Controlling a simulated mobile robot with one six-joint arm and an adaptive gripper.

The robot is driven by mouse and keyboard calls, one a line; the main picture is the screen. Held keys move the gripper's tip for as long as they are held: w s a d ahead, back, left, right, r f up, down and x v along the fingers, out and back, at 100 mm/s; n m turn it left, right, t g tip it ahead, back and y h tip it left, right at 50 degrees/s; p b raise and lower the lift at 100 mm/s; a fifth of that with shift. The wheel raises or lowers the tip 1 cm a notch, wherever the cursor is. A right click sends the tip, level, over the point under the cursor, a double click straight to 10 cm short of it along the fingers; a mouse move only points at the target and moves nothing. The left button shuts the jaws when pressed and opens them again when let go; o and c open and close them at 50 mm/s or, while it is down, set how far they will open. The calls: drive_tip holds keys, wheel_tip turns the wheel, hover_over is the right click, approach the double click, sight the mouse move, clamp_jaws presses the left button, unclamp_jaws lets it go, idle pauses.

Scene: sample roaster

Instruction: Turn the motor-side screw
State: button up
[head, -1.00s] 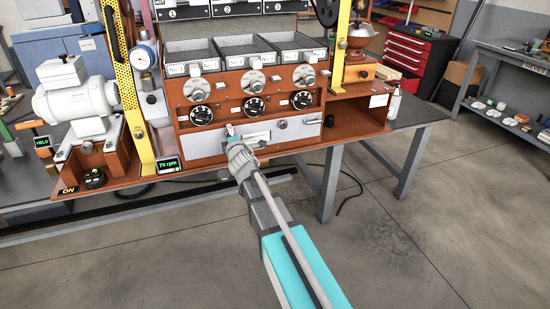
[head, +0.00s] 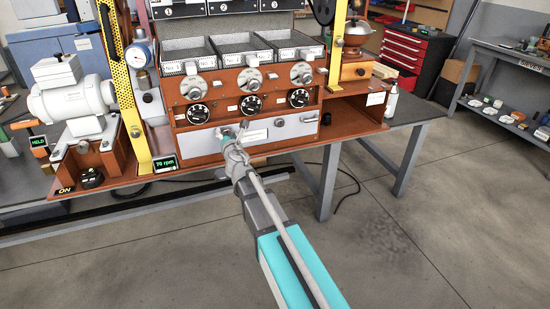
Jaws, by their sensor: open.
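The white front panel (head: 299,128) of the roaster has a pale label in its middle and a round grey screw (head: 281,123) to the label's right. The motor (head: 75,102) stands at the far left. On the panel's left, motor-side half, a small grey round part (head: 229,134), apparently the motor-side screw, is partly hidden by my gripper. My gripper (head: 233,135) is open at this spot, its fingers pointing at the panel. I cannot tell whether they touch the screw.
Black dials (head: 251,106) and grey knobs (head: 250,80) sit above the panel. A yellow perforated upright (head: 128,95) stands left of it. A brown shelf edge (head: 270,156) runs below. The floor in front is clear.

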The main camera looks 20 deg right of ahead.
drive_tip(key=n, duration=0.6)
drive_tip(key=shift+n, duration=0.4)
drive_tip(key=s, duration=1.4)
drive_tip(key=s+d+r+m+g+h+p, duration=0.2)
drive_tip(key=d+r+m+g+h+p, duration=0.15)
drive_tip(key=d+m+p, duration=0.45)
drive_tip(key=s+d+r+m+g+h+p, duration=0.25)
drive_tip(key=m+h+p, duration=0.2)
drive_tip(key=m, duration=0.75)
drive_tip(key=s+a+r+m+g+y+p, duration=0.2)
drive_tip(key=s+m+g+y+p, duration=0.4)
drive_tip(key=s+m+g+p, duration=0.4)
drive_tip(key=m+p, duration=0.3)
drive_tip(key=m, duration=0.1)
drive_tip(key=shift+s+a+r+m+p, duration=0.2)
drive_tip(key=shift+r+m+p, duration=0.1)
drive_tip(key=shift+p, duration=0.1)
